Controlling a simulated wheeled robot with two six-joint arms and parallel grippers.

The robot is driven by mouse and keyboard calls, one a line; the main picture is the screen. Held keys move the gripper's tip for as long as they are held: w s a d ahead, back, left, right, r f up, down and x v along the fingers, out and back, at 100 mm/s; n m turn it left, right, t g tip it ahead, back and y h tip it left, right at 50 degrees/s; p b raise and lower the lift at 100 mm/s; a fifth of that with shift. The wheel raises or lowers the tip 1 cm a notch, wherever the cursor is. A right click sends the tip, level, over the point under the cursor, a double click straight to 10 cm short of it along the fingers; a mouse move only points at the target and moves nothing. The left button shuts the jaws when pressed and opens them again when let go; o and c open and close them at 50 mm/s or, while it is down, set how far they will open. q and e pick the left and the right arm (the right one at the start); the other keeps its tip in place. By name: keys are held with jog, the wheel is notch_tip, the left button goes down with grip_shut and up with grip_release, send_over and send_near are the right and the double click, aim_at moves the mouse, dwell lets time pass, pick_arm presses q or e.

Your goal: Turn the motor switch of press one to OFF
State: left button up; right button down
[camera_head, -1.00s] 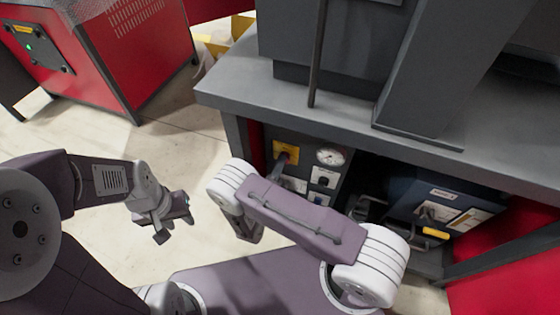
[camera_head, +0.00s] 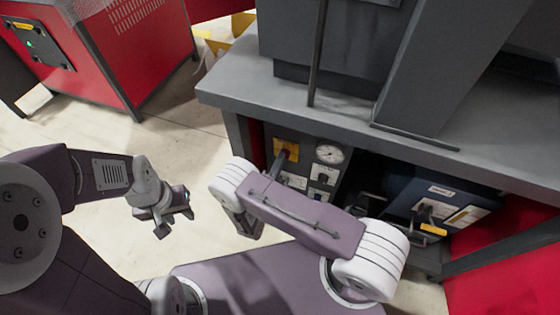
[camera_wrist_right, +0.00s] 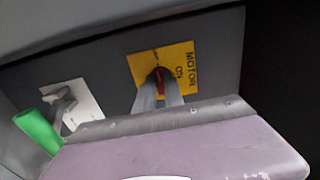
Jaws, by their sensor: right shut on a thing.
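The motor switch of the press is a red handle (camera_wrist_right: 160,75) on a yellow plate (camera_wrist_right: 180,62) marked MOTOR in the right wrist view. In the head view the yellow plate (camera_head: 287,148) is at the left of the panel under the press table. My right gripper (camera_wrist_right: 159,88) is at the plate with its fingers shut around the red handle, which they partly hide. The handle's exact angle is hard to tell. My left gripper (camera_head: 176,212) hangs over the floor at the left, empty, with its fingers apart.
A round gauge (camera_head: 330,153) and a smaller switch (camera_head: 323,175) sit right of the yellow plate. The grey press table (camera_head: 235,85) overhangs the panel. A blue box (camera_head: 425,195) stands further right. A red machine (camera_head: 145,55) is at the back left. Floor is clear between.

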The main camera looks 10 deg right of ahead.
jog(key=c, duration=1.4)
grip_release()
jog(key=shift+c, duration=0.2)
jog(key=p+v, duration=0.2)
jog(key=v, duration=0.7)
jog(key=shift+p, duration=0.4)
